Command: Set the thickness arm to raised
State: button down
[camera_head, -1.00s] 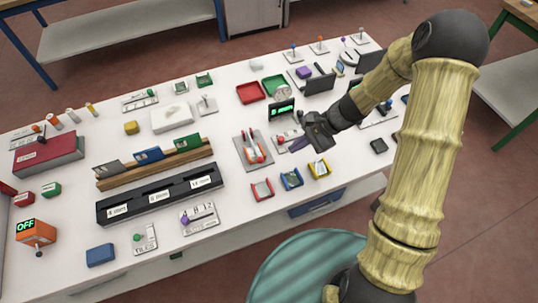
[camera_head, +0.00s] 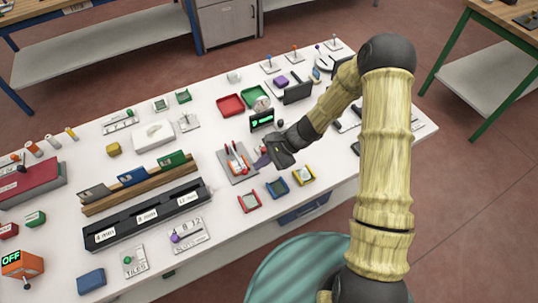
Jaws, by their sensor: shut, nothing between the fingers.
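My gripper (camera_head: 263,158) is at the middle of the white bench, shut and empty, with its fingers pointing left. Just left of it is a grey plate (camera_head: 238,163) with upright red-and-grey lever parts; I cannot tell whether the fingers touch it. A small display with green digits (camera_head: 262,120) stands behind the gripper, and my gripper partly covers the area in front of it. No label reading thickness arm is legible, so I cannot tell for sure which part it is. A scale plate marked 4, 8, 12 with a purple knob (camera_head: 188,237) lies at the front.
Red (camera_head: 231,105) and green (camera_head: 252,95) trays lie behind the display. Small red, blue and yellow holders (camera_head: 303,176) stand in front of my gripper. A black slotted rack (camera_head: 148,214) and a wooden rack (camera_head: 140,184) are to the left. An orange OFF box (camera_head: 22,264) is front left.

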aim_at(238, 160)
jog(key=shift+p+x, duration=0.3)
jog(key=shift+x, duration=1.65)
jog(key=shift+w+d+r, duration=0.1)
jog(key=shift+d+r, duration=0.05)
jog(key=shift+r+p, duration=0.15)
jog(key=shift+p, duration=0.4)
